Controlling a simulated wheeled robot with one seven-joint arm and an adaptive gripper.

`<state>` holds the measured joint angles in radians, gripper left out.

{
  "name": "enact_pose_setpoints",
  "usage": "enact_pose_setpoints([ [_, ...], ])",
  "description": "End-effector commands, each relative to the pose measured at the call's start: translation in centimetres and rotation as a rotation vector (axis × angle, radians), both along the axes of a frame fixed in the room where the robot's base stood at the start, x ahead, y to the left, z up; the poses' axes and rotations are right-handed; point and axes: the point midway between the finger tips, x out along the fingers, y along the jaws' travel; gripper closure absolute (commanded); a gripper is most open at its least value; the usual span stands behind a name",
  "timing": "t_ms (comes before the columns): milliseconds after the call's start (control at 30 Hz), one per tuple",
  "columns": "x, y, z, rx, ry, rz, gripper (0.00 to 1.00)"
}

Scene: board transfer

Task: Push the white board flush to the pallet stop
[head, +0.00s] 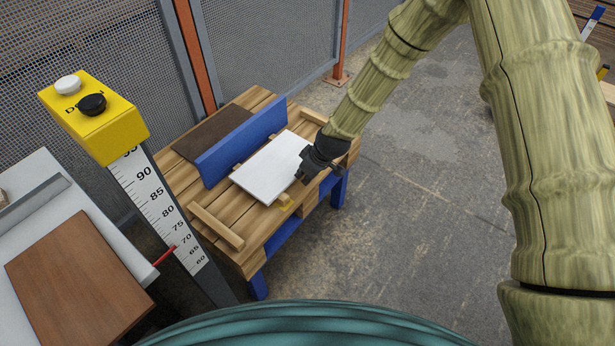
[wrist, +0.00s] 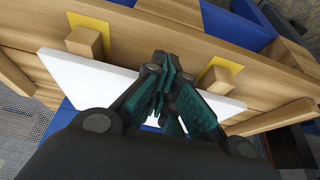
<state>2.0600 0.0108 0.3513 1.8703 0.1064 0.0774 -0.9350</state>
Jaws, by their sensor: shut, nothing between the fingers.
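The white board (head: 266,170) lies flat on the wooden pallet (head: 182,181). In the wrist view, the board (wrist: 72,76) spans behind my fingers. The long blue upright bar (head: 240,143), which looks like the stop, runs along the board's left side. A narrow strip with small wooden pieces shows between bar and board. My gripper (head: 302,176) is at the board's right edge, fingers shut and empty. In the wrist view, my gripper (wrist: 163,75) covers the middle of the board. I cannot tell whether the fingertips touch it.
Small wooden blocks, one at left (wrist: 84,43) and one at right (wrist: 212,80), stand on yellow patches beside the board. A dark brown panel (head: 208,132) lies beyond the blue bar. A yellow-topped post with a scale (head: 160,195) stands left. Open floor lies right.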

Motion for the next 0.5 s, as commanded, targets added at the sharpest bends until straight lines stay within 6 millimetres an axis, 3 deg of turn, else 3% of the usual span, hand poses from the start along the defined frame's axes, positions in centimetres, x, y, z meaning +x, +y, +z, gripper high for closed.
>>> enact_pose_setpoints([
  [500,1.2,1.6,0.0,0.000,0.000,0.001,1.00],
])
